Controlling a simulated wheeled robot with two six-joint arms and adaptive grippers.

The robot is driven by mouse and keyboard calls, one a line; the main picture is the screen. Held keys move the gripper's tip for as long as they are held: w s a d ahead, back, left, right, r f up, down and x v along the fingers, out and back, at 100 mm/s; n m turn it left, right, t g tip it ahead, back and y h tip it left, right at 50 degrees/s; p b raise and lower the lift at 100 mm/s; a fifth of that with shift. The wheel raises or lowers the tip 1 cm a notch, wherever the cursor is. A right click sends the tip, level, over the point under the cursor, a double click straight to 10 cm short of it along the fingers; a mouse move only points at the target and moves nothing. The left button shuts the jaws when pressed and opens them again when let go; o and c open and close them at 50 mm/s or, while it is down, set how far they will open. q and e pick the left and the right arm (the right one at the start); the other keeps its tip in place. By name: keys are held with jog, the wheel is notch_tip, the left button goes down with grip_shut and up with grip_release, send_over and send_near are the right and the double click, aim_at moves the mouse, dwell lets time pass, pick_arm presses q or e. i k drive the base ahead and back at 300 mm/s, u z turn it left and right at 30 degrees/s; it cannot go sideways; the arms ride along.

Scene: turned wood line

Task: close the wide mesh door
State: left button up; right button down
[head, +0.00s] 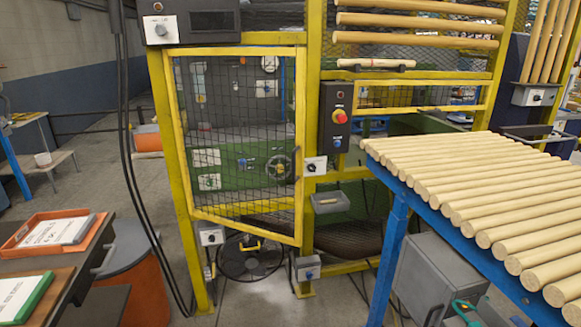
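The wide mesh door (237,52) is a yellow frame filled with dark wire mesh, in the middle left of the head view. It stands between a left yellow post (172,150) and a right yellow post (312,120). Its lower edge slants down to the right, below the level of the rail behind it, so it looks ajar with its right side swung toward me. A dark handle (296,165) is on its right edge. Green machinery with a handwheel shows through the mesh. Neither of my grippers is in view.
A blue-framed table (396,205) with rows of wooden rods stands at the right, with a grey box (438,275) below. A dark bench (75,275) with an orange tray (25,250) and an orange bin (145,290) are at the left. Floor before the door is clear.

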aim_at(297, 161)
jog(key=u, duration=0.35)
jog(key=i, duration=0.6)
jog(key=u, duration=0.6)
